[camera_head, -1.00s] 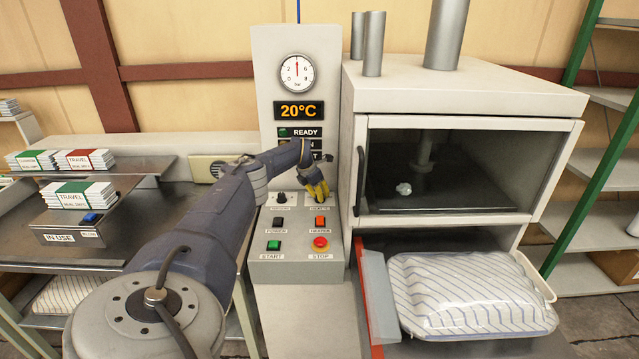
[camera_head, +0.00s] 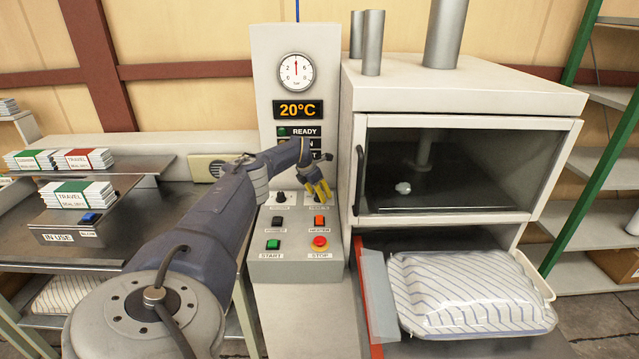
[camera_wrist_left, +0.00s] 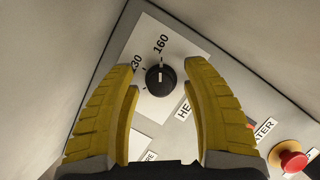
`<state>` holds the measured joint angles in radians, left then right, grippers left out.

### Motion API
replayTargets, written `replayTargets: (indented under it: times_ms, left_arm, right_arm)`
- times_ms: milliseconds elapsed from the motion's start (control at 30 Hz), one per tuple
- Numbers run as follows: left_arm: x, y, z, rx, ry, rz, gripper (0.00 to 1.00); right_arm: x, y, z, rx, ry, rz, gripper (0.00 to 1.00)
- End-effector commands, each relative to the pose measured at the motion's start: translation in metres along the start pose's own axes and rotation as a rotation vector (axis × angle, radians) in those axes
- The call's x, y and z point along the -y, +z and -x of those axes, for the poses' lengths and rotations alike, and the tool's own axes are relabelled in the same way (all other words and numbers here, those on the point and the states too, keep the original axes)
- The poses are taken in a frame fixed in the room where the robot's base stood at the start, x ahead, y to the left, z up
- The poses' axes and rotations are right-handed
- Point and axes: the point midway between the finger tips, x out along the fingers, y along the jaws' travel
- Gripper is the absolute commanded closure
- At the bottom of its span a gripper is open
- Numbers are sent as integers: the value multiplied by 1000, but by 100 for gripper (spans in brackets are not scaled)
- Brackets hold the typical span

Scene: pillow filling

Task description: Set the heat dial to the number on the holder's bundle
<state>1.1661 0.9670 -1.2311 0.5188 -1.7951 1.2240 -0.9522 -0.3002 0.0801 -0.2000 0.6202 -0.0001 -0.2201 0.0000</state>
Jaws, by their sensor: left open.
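The heat dial, a black knob (camera_wrist_left: 160,80), sits on a white plate with the marks 160 and one partly hidden mark ending in 30. My left gripper (camera_head: 318,190) is open over the dial, its yellow fingers on either side of the knob in the left wrist view (camera_wrist_left: 165,95) and apart from it. In the head view the gripper largely hides the dial. The holder marked IN USE (camera_head: 88,232) carries a bundle (camera_head: 78,194) with a green band reading TRAVEL; the small print below is too small to read for certain. My right gripper is not in view.
The panel has a second knob (camera_head: 280,197), power and heater switches, a green START button (camera_head: 273,244) and a red STOP button (camera_head: 320,243). The display (camera_head: 298,110) reads 20°C. The press cabinet (camera_head: 470,100) stands at right, above a striped pillow (camera_head: 470,290).

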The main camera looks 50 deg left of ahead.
Motion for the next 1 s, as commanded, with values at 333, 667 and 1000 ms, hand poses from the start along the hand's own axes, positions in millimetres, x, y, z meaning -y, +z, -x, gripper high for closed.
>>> replayTargets:
  times_ms: [333, 667, 1000]
  left_arm:
    - [-1, 0, 13, -1, 0, -1, 52]
    - [-1, 0, 61, 1, 0, -2, 52]
    - [0, 0, 107, 1, 0, 0, 52]
  right_arm:
    - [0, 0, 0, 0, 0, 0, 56]
    - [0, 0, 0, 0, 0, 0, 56]
    - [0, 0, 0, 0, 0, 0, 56]
